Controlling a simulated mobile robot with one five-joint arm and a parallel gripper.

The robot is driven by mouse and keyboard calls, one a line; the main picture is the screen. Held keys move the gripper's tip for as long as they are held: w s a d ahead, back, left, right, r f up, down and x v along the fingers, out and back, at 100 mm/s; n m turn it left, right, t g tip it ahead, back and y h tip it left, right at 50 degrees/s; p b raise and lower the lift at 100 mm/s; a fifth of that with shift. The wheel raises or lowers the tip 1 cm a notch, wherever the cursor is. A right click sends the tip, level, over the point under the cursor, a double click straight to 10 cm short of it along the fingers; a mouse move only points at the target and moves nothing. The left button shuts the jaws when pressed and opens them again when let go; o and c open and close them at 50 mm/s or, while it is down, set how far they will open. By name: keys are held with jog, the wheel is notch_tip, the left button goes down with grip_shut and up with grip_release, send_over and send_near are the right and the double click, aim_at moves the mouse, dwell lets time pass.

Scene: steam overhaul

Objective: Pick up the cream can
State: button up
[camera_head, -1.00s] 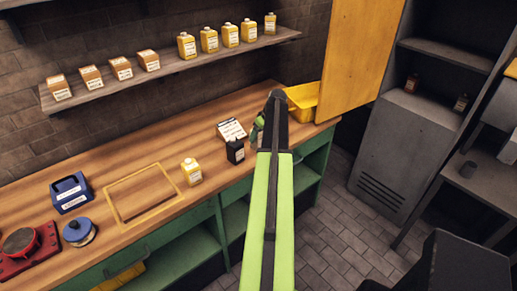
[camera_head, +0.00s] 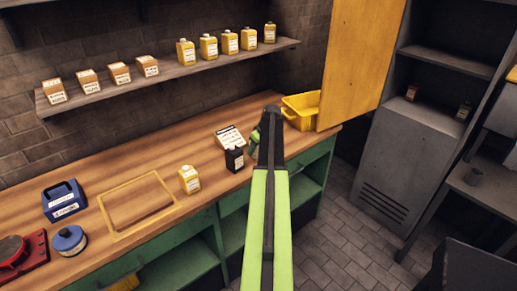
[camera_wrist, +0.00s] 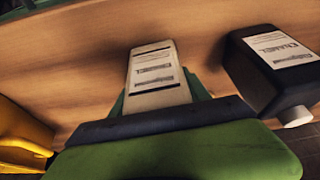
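A cream can (camera_wrist: 156,82) with a printed label shows at the middle of the wrist view, just beyond the palm of my gripper (camera_wrist: 158,100). Green finger parts show on both sides of it, close to its edges. The fingers look spread, but their tips and any contact are hidden. In the head view my gripper (camera_head: 262,140) is low over the far part of the bench, one green finger showing at its left. The cream can is hidden behind the gripper there.
A black can (camera_head: 234,158) stands close left of the gripper; it also shows in the wrist view (camera_wrist: 268,75). A yellow tray (camera_head: 300,112) lies right. A yellow can (camera_head: 189,179) stands further left on the wooden bench.

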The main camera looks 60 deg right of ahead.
grip_shut()
